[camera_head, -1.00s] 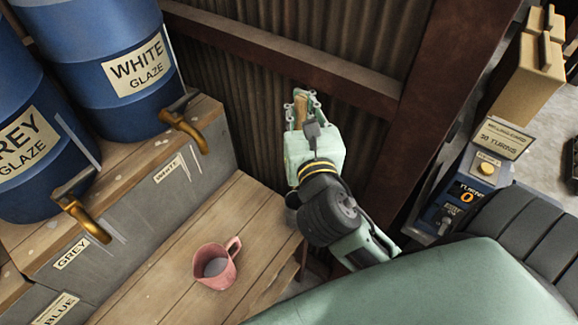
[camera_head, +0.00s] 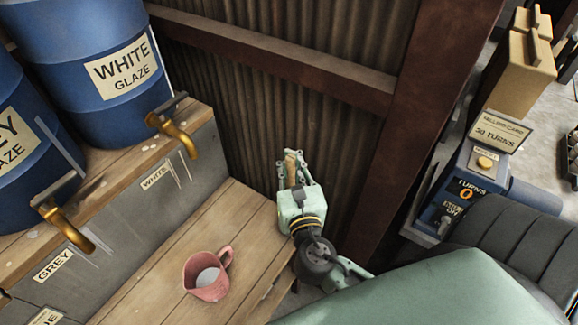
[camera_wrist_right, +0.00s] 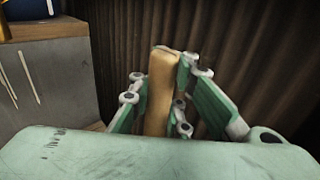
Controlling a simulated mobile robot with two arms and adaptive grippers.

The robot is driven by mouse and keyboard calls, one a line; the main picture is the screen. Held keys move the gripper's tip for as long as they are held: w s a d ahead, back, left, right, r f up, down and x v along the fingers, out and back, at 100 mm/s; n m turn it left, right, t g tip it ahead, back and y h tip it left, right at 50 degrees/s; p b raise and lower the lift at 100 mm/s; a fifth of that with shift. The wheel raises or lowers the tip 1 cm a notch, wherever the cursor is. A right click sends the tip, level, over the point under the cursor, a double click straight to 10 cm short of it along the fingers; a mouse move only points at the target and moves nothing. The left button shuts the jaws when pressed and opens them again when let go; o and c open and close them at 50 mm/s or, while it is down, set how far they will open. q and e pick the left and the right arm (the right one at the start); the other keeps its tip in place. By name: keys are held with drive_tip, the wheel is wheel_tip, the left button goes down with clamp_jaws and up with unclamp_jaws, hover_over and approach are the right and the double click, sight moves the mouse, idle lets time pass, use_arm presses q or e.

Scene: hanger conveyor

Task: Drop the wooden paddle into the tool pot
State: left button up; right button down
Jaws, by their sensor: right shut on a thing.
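My right gripper (camera_head: 292,163) is shut on the wooden paddle (camera_wrist_right: 160,88). The paddle is a tan wooden piece that stands up between the green fingers in the right wrist view. In the head view only a small part of it shows between the fingers. The gripper is by the right edge of the plank bench, in front of the corrugated wall. I cannot make out the tool pot now; my right gripper and arm cover part of the bench's right end. My left gripper is not in view.
A pink mug (camera_head: 208,275) stands on the plank bench (camera_head: 165,270). Blue glaze barrels with brass taps (camera_head: 178,138) stand on the raised shelf to the left. A brown steel post (camera_head: 420,110) and a control box (camera_head: 462,190) are to the right.

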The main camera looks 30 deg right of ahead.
drive_tip(key=shift+f, duration=0.5)
drive_tip(key=shift+f+b, duration=0.4)
drive_tip(key=shift+f, duration=0.2)
drive_tip(key=c, duration=1.7)
unclamp_jaws()
drive_tip(key=shift+o, duration=0.2)
drive_tip(key=shift+r, duration=0.15)
